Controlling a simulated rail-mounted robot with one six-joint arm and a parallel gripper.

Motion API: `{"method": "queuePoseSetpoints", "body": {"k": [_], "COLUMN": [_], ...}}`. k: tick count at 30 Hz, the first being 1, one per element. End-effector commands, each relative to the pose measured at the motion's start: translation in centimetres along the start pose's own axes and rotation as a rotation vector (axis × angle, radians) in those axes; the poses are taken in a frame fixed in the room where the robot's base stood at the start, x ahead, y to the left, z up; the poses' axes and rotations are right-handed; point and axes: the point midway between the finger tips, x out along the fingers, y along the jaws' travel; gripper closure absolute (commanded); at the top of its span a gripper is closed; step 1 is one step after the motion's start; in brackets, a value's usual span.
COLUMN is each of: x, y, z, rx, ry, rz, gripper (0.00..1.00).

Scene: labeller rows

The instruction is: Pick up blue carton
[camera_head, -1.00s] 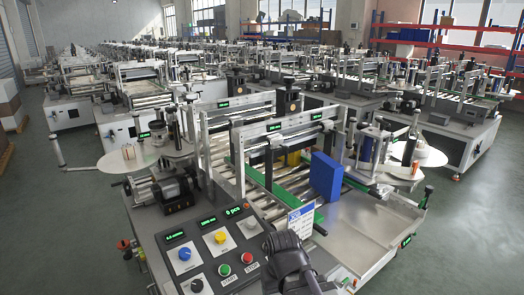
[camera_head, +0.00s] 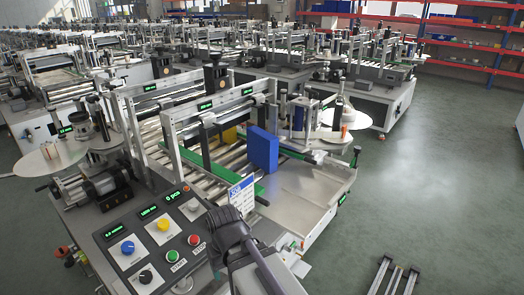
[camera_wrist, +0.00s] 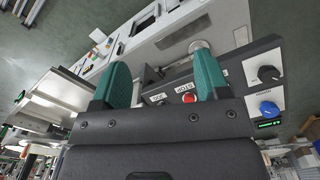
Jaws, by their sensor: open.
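The blue carton (camera_head: 263,151) stands upright on the labeller's conveyor in the head view, beside the green guide rail (camera_head: 240,191). A smaller yellow thing (camera_head: 229,135) shows partly behind it. My gripper (camera_wrist: 162,82) shows in the wrist view with its two green fingers spread apart and nothing between them. Behind the fingers is the control panel with a red button (camera_wrist: 190,94). The carton does not show in the wrist view. In the head view my dark arm is low in the middle, nearer than the carton and apart from it; the fingers cannot be made out there.
The control panel (camera_head: 153,240) with knobs and buttons is at the front left of the machine. A white label sign (camera_head: 242,194) stands near my arm. Metal frames (camera_head: 190,120) cross over the conveyor left of the carton. The bare metal plate (camera_head: 300,186) in front of the carton is clear.

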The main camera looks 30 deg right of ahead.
Motion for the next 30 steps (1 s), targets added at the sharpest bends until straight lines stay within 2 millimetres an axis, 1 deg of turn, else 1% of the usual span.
{"method": "queuePoseSetpoints", "body": {"k": [12,13,18,21,30], "x": [0.0,0.0,0.0,0.0,0.0], "y": [0.0,0.0,0.0,0.0,0.01], "z": [0.0,0.0,0.0,0.0,-0.01], "rx": [0.0,0.0,0.0,0.0,0.0], "ry": [0.0,0.0,0.0,0.0,0.0], "rz": [0.0,0.0,0.0,0.0,0.0], "gripper": [0.31,0.3,0.14,0.06,0.06]}}
